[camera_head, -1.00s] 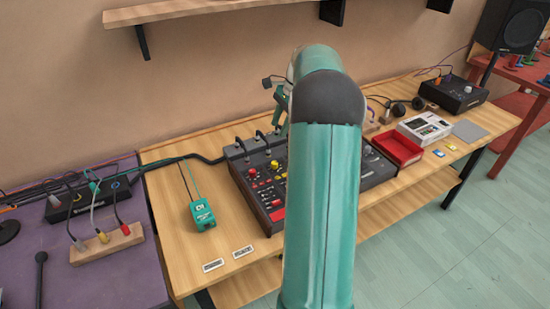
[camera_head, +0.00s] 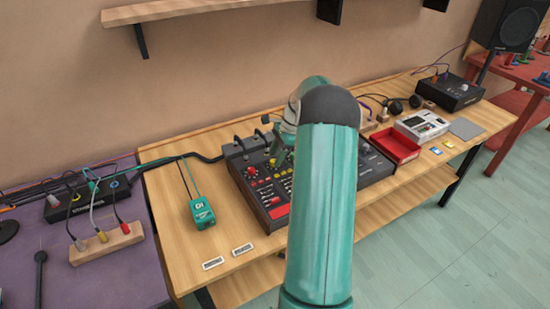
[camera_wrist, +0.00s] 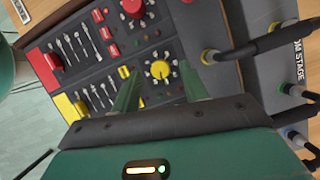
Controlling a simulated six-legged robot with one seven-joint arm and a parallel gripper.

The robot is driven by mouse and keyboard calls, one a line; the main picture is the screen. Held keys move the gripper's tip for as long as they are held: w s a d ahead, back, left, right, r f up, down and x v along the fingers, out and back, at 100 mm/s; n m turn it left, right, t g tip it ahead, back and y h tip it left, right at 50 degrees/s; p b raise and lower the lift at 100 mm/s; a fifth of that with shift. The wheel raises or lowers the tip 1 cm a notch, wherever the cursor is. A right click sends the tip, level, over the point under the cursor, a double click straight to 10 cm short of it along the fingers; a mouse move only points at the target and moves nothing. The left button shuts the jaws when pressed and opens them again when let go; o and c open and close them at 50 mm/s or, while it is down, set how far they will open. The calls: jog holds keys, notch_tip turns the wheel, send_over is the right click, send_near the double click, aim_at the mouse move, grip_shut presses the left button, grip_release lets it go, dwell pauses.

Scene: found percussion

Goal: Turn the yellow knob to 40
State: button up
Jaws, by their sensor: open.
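The yellow knob (camera_wrist: 160,70) sits on the dark mixer panel (camera_wrist: 100,50), with a ring of pale scale marks around it. In the head view the yellow knob (camera_head: 273,163) shows small beside my gripper. My gripper (camera_wrist: 161,77) is open, with one green finger on each side of the knob in the wrist view. I cannot tell whether the fingers touch it or how far above the panel they are. The scale numbers are too small to read. In the head view my arm hides much of the mixer, and my gripper (camera_head: 276,155) is over its back part.
A large red knob (camera_wrist: 132,8) and sliders lie near the yellow knob. Thick black cables with plugs (camera_wrist: 250,48) stand at the mixer's back edge. A green box (camera_head: 202,211) and a red tray (camera_head: 397,148) flank the mixer. The front left wooden tabletop is mostly clear.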

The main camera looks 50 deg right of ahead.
jog(key=shift+x, duration=0.75)
grip_shut()
jog(key=shift+n, duration=0.4)
jog(key=n+g, duration=0.2)
jog(key=n, duration=0.2)
jog(key=shift+w, duration=0.15)
jog(key=n+g, duration=0.1)
jog(key=n, duration=0.2)
jog(key=n+g, duration=0.1)
jog(key=n, duration=0.2)
jog(key=shift+w+r, duration=0.1)
jog(key=shift+w, duration=0.05)
